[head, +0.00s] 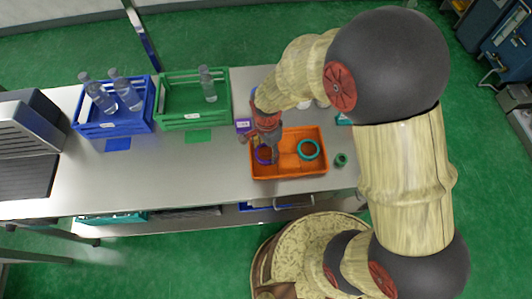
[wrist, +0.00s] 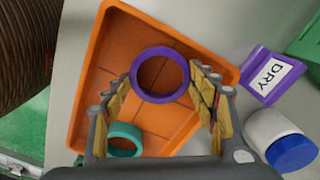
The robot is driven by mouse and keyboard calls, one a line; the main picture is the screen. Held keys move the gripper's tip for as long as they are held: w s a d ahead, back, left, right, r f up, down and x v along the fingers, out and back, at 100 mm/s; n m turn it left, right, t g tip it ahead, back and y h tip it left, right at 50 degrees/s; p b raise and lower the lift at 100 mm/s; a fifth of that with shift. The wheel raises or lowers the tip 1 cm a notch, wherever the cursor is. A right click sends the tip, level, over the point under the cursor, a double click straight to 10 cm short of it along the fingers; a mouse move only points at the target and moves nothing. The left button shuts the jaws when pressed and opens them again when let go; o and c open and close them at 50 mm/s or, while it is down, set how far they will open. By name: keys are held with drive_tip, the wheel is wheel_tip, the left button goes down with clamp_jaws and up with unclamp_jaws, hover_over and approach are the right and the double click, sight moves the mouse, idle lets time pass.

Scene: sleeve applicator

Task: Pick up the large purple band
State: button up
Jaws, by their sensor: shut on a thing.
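The large purple band (wrist: 136,72) sits between my gripper's two fingers (wrist: 160,80) in the wrist view, with a fingertip against each side. My gripper is shut on it. In the head view the purple band (head: 262,155) shows partly behind my gripper (head: 268,150), over the left part of the orange tray (head: 290,176). I cannot tell whether the band is clear of the tray floor. A teal band (head: 308,150) lies in the right part of the tray; it also shows in the wrist view (wrist: 125,138).
A small dark green ring (head: 340,159) stands right of the tray. A purple DRY sign (wrist: 270,76) and a white bottle with a blue cap (wrist: 283,140) are beside the tray. Blue (head: 113,125) and green (head: 193,120) crates with bottles stand left.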

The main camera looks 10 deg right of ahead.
drive_tip(key=shift+r, duration=0.1)
drive_tip(key=shift+r, duration=0.6)
wheel_tip(320, 180, up, 3)
drive_tip(key=shift+s+f+p, duration=0.15)
drive_tip(key=shift+f+p, duration=0.05)
drive_tip(key=shift+p, duration=0.4)
drive_tip(key=s+d+r+p, duration=0.2)
drive_tip(key=s+d+r, duration=0.1)
drive_tip(key=s+r, duration=0.6)
drive_tip(key=s, duration=0.4)
drive_tip(key=shift+d+p, duration=0.35)
drive_tip(key=shift+p, duration=0.05)
drive_tip(key=shift+s+r, duration=0.1)
wheel_tip(320, 180, up, 2)
drive_tip(key=shift+r+p, duration=0.2)
drive_tip(key=shift+p, duration=0.9)
